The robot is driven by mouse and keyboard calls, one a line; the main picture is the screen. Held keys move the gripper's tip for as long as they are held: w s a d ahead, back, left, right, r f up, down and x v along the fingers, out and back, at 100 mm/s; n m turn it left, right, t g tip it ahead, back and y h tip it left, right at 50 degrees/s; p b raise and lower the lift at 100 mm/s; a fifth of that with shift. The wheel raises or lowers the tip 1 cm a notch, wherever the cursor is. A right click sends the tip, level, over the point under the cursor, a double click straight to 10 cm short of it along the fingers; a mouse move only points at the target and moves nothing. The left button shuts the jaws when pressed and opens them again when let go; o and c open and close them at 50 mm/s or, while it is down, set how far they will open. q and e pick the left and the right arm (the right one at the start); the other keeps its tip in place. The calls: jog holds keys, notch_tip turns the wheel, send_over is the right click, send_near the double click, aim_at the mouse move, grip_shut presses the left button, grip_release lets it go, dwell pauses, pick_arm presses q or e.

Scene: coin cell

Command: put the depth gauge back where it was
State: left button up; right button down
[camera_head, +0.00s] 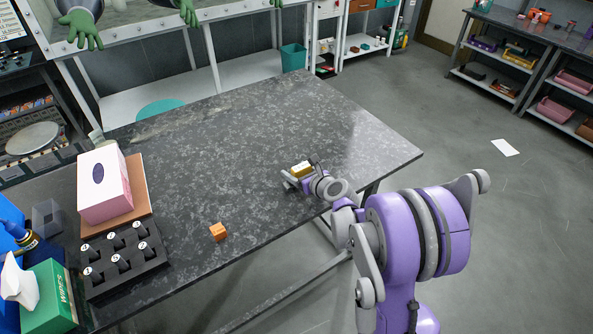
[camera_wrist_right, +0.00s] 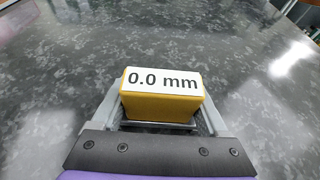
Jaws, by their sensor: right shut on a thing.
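The depth gauge (camera_wrist_right: 161,104) is a yellow block with a white top label reading "0.0 mm". In the right wrist view it sits between the two grey fingers of my right gripper (camera_wrist_right: 160,118), which is shut on it. In the head view the gauge (camera_head: 301,168) shows small and yellow at the tip of my right gripper (camera_head: 293,178), over the right part of the dark stone table (camera_head: 215,135). I cannot tell whether the gauge touches the tabletop. My left gripper is not in view.
An orange cube (camera_head: 219,231) lies near the table's front edge. A black holder with numbered slots (camera_head: 122,262), a pink-and-white box on a brown board (camera_head: 141,200) and a green wipes box (camera_head: 50,297) stand at the left. The table's middle and back right are clear.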

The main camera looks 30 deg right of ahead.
jog(key=shift+c, duration=1.5)
grip_release()
jog(key=shift+f, duration=0.15)
jog(key=o, duration=0.3)
